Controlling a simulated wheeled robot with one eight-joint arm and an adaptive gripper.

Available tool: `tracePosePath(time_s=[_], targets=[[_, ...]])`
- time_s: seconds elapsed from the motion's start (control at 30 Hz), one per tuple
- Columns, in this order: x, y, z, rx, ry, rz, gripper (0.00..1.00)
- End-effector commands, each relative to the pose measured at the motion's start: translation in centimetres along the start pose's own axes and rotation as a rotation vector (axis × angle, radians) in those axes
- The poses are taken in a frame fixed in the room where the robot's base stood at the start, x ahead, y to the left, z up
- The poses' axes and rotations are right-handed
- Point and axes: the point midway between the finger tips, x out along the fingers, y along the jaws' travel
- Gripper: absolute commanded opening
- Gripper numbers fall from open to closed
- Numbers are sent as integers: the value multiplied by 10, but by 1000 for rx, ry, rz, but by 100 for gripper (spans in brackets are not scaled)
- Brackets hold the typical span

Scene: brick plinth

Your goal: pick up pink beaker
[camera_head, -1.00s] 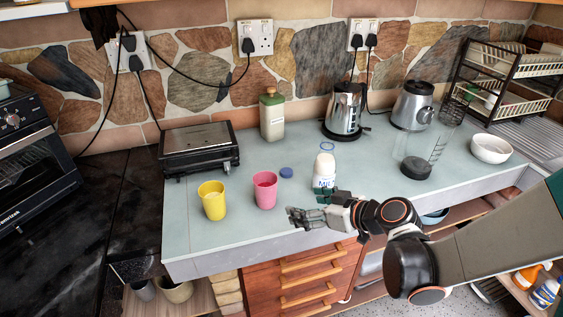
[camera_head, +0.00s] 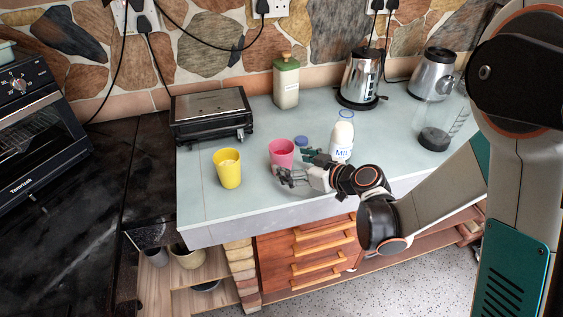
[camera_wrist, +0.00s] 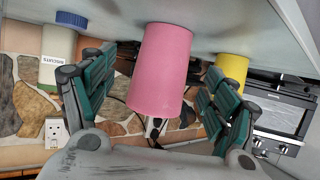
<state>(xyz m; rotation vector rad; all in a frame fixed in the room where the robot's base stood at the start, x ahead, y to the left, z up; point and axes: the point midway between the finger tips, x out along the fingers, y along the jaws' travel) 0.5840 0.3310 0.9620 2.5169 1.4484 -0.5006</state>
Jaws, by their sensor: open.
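The pink beaker (camera_head: 281,151) stands upright on the pale blue counter, right of the yellow beaker (camera_head: 228,168). My gripper (camera_head: 291,166) is open, low over the counter at the beaker's front right; one finger overlaps the beaker's lower edge in the head view. In the wrist view, which shows the scene upside down, the pink beaker (camera_wrist: 160,68) fills the middle, between the spread fingers of my gripper (camera_wrist: 158,85). I see no clear contact with either finger. The yellow beaker (camera_wrist: 232,68) shows behind the right finger.
A white milk bottle (camera_head: 341,140) stands close behind my wrist, with a blue lid (camera_head: 301,140) left of it. A black grill (camera_head: 211,115), a canister (camera_head: 286,85) and a kettle (camera_head: 360,80) stand at the back. The counter's front left is clear.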

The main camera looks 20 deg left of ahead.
Motion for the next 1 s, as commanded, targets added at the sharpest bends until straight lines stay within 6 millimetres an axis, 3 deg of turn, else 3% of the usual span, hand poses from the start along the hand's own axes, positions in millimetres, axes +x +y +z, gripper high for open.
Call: tracePosePath(time_s=[0.4,0.67,0.9,1.0], targets=[[48,-4,-1,0,0,-1,79],[51,-4,-2,0,0,1,79],[51,-4,-2,0,0,0,28],[51,-4,-2,0,0,0,27]])
